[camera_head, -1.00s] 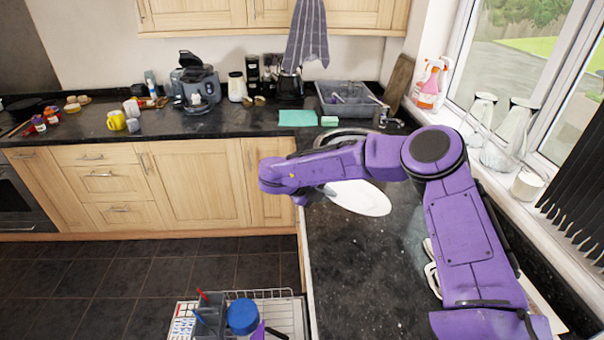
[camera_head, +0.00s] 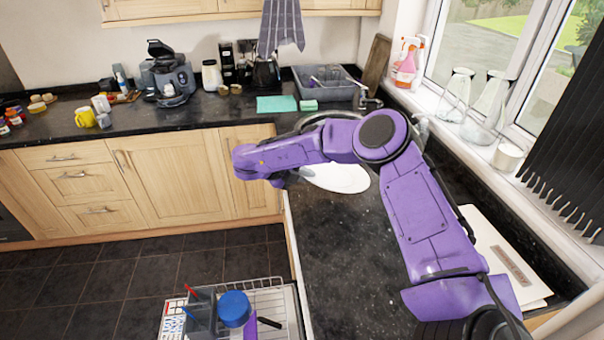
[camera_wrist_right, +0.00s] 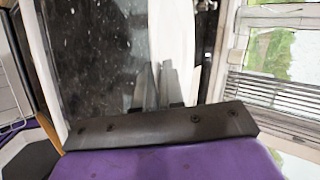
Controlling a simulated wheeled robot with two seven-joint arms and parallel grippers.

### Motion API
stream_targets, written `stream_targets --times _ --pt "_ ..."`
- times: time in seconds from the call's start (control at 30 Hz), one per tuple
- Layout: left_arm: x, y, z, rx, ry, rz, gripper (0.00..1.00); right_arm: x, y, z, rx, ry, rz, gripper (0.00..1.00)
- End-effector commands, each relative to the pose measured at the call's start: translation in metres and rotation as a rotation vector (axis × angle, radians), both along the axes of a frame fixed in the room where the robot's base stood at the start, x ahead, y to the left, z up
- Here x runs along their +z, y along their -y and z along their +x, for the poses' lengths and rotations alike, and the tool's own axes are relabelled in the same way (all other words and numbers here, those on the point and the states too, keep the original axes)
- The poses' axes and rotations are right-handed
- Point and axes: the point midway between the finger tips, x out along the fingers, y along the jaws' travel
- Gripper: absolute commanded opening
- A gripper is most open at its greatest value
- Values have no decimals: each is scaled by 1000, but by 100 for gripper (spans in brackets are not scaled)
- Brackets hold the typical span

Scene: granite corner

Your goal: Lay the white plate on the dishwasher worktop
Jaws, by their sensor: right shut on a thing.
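The white plate (camera_head: 345,179) shows beyond my right forearm, over the dark granite worktop (camera_head: 345,245) just in front of the sink. My right gripper (camera_head: 290,180) is at the plate's left edge in the head view, mostly hidden by my purple arm. In the right wrist view, its two grey fingers (camera_wrist_right: 154,85) are shut on the white plate (camera_wrist_right: 174,38), which extends away from them. Part of the plate is hidden behind my arm. I cannot tell whether it touches the worktop. My left gripper is not in view.
The sink (camera_head: 335,118) lies behind the plate, with a grey basin (camera_head: 330,90) beyond it. An open dishwasher rack (camera_head: 265,300) with cutlery and a blue item stands low at the front. White boards (camera_head: 500,255) lie at the right. The worktop's near stretch is clear.

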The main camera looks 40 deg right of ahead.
Motion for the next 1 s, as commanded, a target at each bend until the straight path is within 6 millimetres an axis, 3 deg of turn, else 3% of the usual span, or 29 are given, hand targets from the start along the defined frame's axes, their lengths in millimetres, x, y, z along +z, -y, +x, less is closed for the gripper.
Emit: stream_targets --times 0.7,1.0 --pt "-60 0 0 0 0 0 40 -83 22 -13 1 -6 -72 0" --pt "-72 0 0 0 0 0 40 -98 22 -13 1 -5 -72 0"
